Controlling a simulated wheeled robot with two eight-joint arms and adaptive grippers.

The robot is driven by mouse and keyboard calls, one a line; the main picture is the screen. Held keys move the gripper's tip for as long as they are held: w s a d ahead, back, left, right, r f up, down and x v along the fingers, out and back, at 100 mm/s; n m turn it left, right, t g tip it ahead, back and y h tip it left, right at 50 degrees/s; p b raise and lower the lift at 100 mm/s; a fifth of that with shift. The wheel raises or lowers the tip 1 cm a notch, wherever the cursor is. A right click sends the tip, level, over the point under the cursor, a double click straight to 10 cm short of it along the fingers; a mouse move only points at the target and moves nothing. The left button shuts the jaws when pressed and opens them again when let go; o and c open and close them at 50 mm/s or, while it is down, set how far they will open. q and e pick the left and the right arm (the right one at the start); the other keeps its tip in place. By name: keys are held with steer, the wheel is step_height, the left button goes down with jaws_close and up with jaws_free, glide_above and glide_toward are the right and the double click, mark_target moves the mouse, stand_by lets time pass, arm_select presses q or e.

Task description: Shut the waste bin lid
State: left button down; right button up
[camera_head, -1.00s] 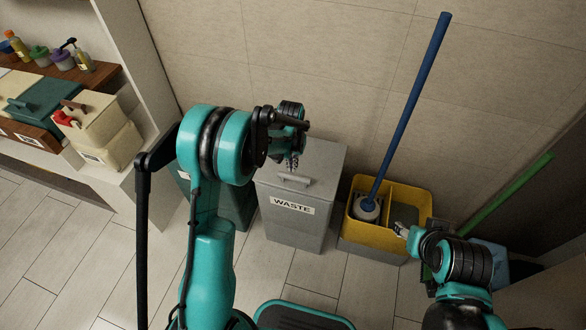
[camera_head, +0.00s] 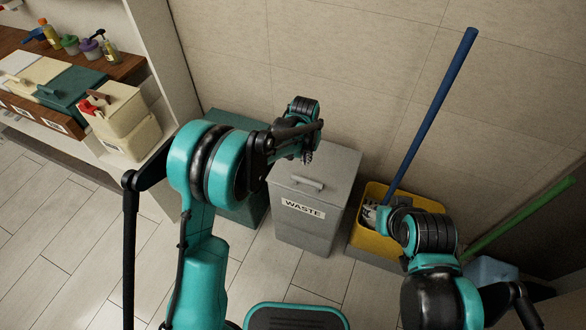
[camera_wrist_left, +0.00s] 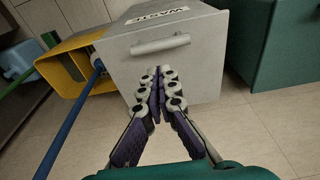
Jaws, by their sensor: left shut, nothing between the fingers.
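The grey waste bin (camera_head: 303,232), labelled WASTE, stands on the floor against the wall. Its lid (camera_head: 327,168) with a bar handle (camera_head: 307,183) lies flat across the top, and I see no open gap. The bin also shows in the left wrist view (camera_wrist_left: 205,62), handle toward me. My left gripper (camera_head: 307,157) is over the back left part of the lid in the head view. In the left wrist view its fingers (camera_wrist_left: 158,78) are together and empty, in front of the handle; contact is unclear. My right gripper (camera_head: 372,213) is by the yellow bucket, its fingers unclear.
A yellow mop bucket (camera_head: 369,243) with a blue-handled mop (camera_head: 432,115) stands right of the bin. A green bin (camera_head: 245,210) stands to its left, partly behind my arm. A shelf with boxes (camera_head: 120,115) is at the left. A green pole (camera_head: 520,218) leans at the right.

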mark_target(306, 183)
arm_select(q)
steer(key=f+b, duration=0.1)
steer(key=f, duration=0.3)
steer(key=w+f+b, duration=0.1)
steer(key=f+b, duration=0.1)
steer(key=f, duration=0.3)
steer(key=w+f+b, duration=0.1)
steer(key=f+b, duration=0.1)
steer(key=f, duration=0.2)
steer(key=shift+d+f, duration=0.15)
steer(key=shift+d, duration=0.15)
steer(key=shift+s+f+b, duration=0.2)
steer(key=shift+f+b, duration=0.35)
steer(key=shift+f, duration=0.2)
steer(key=shift+s+a+f, duration=0.1)
steer(key=shift+s+f, duration=0.05)
steer(key=shift+f, duration=0.05)
steer(key=shift+r, duration=0.25)
